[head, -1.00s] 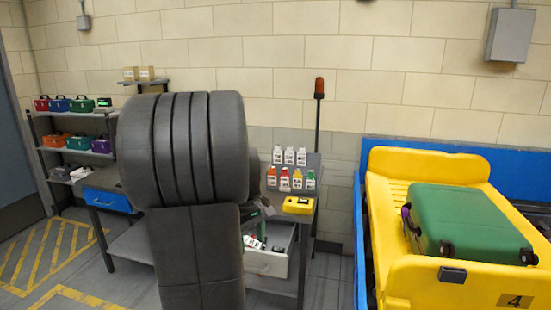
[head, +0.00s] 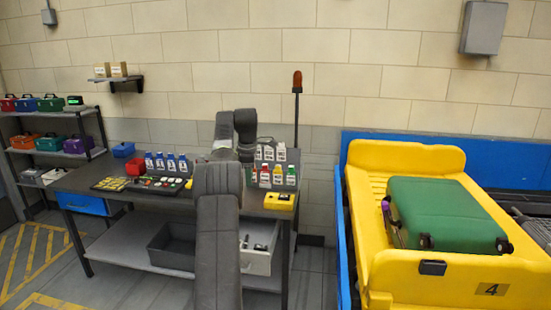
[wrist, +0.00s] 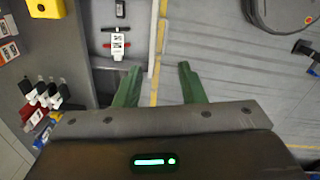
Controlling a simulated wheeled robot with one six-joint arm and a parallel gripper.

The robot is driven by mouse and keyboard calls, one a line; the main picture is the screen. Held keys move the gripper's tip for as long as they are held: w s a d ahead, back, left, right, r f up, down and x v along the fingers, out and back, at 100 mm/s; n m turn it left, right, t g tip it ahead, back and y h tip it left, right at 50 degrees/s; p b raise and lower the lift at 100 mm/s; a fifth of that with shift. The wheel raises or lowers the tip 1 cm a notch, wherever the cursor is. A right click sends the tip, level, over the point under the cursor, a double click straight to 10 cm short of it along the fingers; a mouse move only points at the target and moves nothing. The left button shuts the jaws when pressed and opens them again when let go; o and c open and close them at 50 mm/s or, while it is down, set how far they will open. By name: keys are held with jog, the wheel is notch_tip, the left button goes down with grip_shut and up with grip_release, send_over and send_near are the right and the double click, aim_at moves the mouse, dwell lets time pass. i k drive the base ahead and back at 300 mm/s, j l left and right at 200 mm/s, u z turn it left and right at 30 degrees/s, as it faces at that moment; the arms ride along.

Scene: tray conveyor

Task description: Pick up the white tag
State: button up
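Several white tags (head: 268,153) stand in the upper row of a small rack at the back right of the workbench, above a row of coloured ones. I cannot tell which white piece the task names. My gripper (wrist: 160,90) has two green fingers spread apart with nothing between them. It points down near the drawer's edge, to the right of and below the white piece in the picture. In the head view my arm hides the gripper.
A yellow box (head: 280,201) sits on the bench corner. A yellow conveyor tray (head: 395,155) with a green suitcase (head: 450,215) stands right.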

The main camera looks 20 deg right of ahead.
aim_at(281, 150)
jog(key=i+l+z, duration=0.2)
jog(key=i, duration=0.85)
jog(key=i+l+z, duration=0.2)
jog(key=i, duration=0.9)
jog(key=j, duration=0.1)
